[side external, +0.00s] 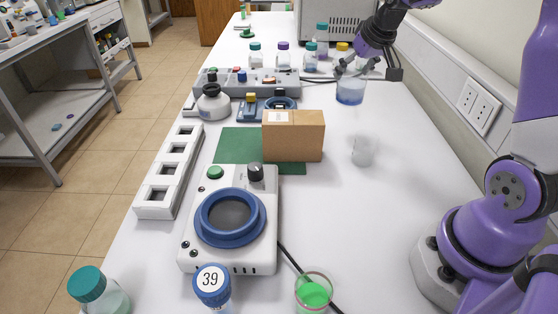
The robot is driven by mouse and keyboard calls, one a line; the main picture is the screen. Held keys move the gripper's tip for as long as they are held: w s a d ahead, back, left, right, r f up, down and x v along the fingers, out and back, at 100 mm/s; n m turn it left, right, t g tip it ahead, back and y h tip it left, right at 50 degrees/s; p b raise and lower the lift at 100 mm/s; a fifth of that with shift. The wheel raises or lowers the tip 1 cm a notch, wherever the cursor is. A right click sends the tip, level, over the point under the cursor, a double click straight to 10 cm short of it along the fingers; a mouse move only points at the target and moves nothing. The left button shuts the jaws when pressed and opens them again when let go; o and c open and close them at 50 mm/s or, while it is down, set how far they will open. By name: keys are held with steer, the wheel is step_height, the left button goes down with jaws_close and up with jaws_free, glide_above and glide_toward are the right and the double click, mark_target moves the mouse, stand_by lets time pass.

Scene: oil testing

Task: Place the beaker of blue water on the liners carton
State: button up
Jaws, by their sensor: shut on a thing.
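My gripper (357,66) is at the back right of the bench, shut on the upper part of the beaker of blue water (350,96). The beaker is clear glass with a shallow layer of blue liquid and looks upright. I cannot tell whether its base touches the bench or hangs just above it.
An empty-looking small beaker (363,151) stands right of the carton. A white device with a blue ring (230,218) is in front. A green-liquid beaker (313,291) and a blue-capped bottle (213,287) stand at the front edge. Several capped bottles stand at the back.

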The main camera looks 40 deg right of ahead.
steer(key=s+a+r+n, duration=0.1)
steer(key=a+r, duration=0.3)
steer(key=a, duration=0.5)
steer(key=s+a+r+n+y, duration=0.1)
steer(key=a+r, duration=0.4)
steer(key=a, duration=0.4)
steer(key=a+r+n, duration=0.1)
steer(key=a+r, duration=0.3)
steer(key=a, duration=0.5)
steer(key=shift+w+d+f, duration=0.8)
steer(key=shift+d+f, duration=0.9)
steer(key=shift+f, duration=0.1)
steer(key=shift+w+d+f, duration=0.8)
steer(key=shift+d+f, duration=0.85)
steer(key=shift+f, duration=0.1)
steer(key=shift+w+d+f, duration=0.8)
steer(key=shift+d+f, duration=0.9)
steer(key=shift+f, duration=0.1)
steer(key=shift+f, duration=0.1)
steer(key=o, duration=1.2)
steer(key=shift+f, duration=0.1)
